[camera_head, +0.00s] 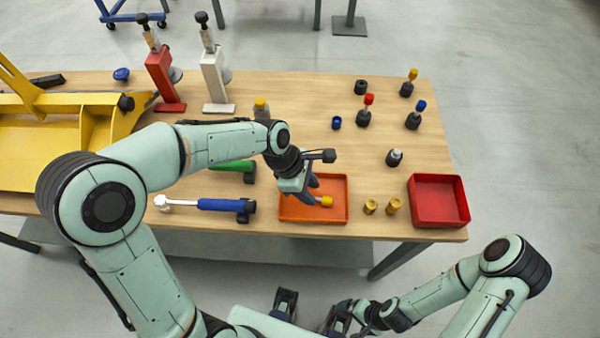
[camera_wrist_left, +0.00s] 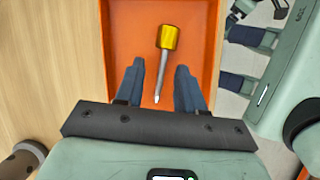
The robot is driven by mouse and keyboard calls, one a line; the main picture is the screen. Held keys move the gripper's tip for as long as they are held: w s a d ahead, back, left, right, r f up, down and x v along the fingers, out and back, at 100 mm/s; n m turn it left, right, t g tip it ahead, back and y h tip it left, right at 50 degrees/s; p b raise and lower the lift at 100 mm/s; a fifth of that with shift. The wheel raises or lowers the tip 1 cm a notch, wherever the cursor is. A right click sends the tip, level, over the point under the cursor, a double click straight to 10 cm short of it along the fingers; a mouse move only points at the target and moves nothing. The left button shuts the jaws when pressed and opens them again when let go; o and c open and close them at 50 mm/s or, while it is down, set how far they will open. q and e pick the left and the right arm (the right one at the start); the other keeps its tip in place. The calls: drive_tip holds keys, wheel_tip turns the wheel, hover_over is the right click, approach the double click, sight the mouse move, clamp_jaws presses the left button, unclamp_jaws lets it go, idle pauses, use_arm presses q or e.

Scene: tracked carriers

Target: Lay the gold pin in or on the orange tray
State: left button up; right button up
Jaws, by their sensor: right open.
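The gold pin (camera_head: 327,201), a gold-yellow head on a thin metal shaft, appears to lie on the floor of the orange tray (camera_head: 286,208). In the left wrist view the pin (camera_wrist_left: 166,45) points its shaft back toward my palm, inside the orange tray (camera_wrist_left: 203,40). My left gripper (camera_head: 313,190) is over the tray. In the left wrist view its fingers (camera_wrist_left: 158,88) are apart on both sides of the shaft, with gaps. My right gripper (camera_head: 338,318) is open, low at the front, off the table.
A red tray (camera_head: 464,208) and two brass pieces (camera_head: 392,205) are right of the orange tray. A blue-handled tool (camera_head: 220,205) and a green one (camera_head: 232,166) lie to its left. Several black holders with coloured tops (camera_head: 364,118) stand behind right. A yellow frame (camera_head: 50,150) fills the left.

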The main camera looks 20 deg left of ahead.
use_arm(q)
drive_tip(key=p+v, duration=0.1)
drive_tip(key=v, duration=1.1)
drive_tip(key=shift+s, duration=0.1)
